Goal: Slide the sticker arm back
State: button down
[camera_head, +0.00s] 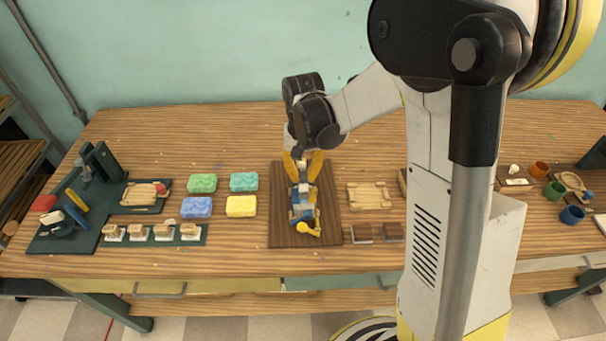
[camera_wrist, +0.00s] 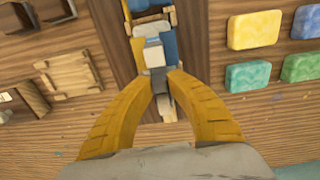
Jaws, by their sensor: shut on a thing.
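The sticker arm's device, a blue and wooden mechanism (camera_head: 303,212) with a yellow round knob (camera_head: 308,229), sits on a dark wooden board (camera_head: 327,225). In the wrist view its blue body (camera_wrist: 163,42) lies ahead of the fingers with a pale block (camera_wrist: 153,55) on it. My gripper (camera_head: 303,178) reaches down at the device's back end. Its yellow fingers also show in the wrist view (camera_wrist: 160,80), closed around a narrow grey part (camera_wrist: 161,96), which I take to be the sticker arm. The fingers partly hide the grip.
Green (camera_head: 202,183), teal (camera_head: 244,182), blue (camera_head: 197,207) and yellow (camera_head: 241,206) soaps lie left of the board. A stamping station (camera_head: 72,217) stands far left.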

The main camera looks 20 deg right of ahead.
jog(key=w, duration=0.2)
jog(key=w+d, duration=0.1)
jog(key=w, duration=0.2)
jog(key=w+d, duration=0.1)
jog(key=w, duration=0.2)
jog(key=shift+w+d, duration=0.25)
jog(key=c, duration=1.5)
grip_release()
jog(key=shift+o, duration=1)
jog(key=shift+w, duration=0.15)
notch_tip(320, 180, up, 12)
